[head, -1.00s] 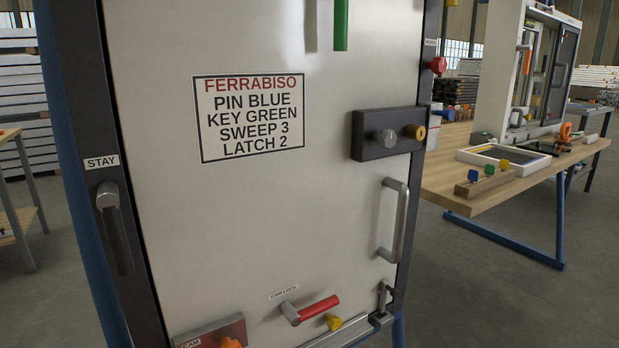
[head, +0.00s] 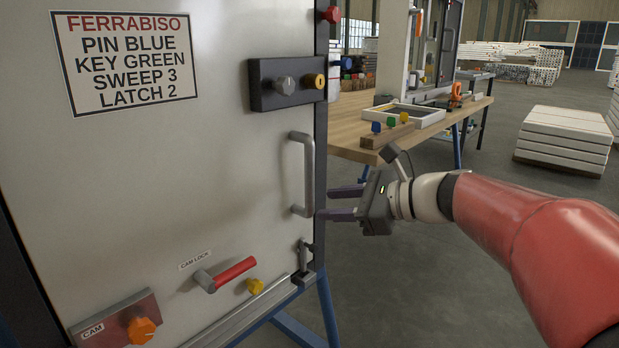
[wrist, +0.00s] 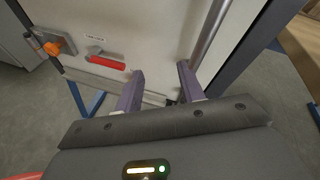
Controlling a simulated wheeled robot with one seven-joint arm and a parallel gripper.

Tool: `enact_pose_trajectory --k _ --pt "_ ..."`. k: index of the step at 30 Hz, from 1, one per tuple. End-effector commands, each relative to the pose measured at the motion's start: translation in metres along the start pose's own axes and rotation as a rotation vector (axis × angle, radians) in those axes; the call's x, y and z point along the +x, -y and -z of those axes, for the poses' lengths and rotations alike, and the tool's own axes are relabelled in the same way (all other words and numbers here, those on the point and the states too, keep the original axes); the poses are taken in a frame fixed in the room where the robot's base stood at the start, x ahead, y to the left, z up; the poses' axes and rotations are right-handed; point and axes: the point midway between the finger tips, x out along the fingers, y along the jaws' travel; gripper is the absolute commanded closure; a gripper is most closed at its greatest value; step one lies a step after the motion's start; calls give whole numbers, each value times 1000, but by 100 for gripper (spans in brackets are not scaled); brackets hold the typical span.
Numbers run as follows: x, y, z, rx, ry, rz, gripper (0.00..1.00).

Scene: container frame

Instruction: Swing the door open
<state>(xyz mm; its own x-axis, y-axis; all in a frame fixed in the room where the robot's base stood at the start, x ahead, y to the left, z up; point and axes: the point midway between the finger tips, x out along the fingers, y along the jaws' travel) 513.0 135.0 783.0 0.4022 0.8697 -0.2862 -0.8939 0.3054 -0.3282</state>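The pale door (head: 215,140) stands closed in its dark frame in the head view. Its grey vertical pull handle (head: 308,175) is near the right edge. My gripper (head: 326,202) is open and empty, just right of the handle, fingers pointing left toward it. In the wrist view, my open gripper (wrist: 160,70) shows two fingers with nothing between them. A grey bar, which looks like the handle (wrist: 209,35), runs just right of the right finger. Whether they touch is unclear.
A red cam lock lever (head: 232,271), an orange cam knob (head: 141,330), a yellow knob (head: 254,286) and a latch (head: 305,258) sit low on the door. A lock block (head: 260,84) is above the handle. A wooden workbench (head: 345,131) stands behind right.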

Motion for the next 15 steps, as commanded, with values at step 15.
enact_pose_trajectory --k 15 --pt "34 76 -17 357 285 80 61"
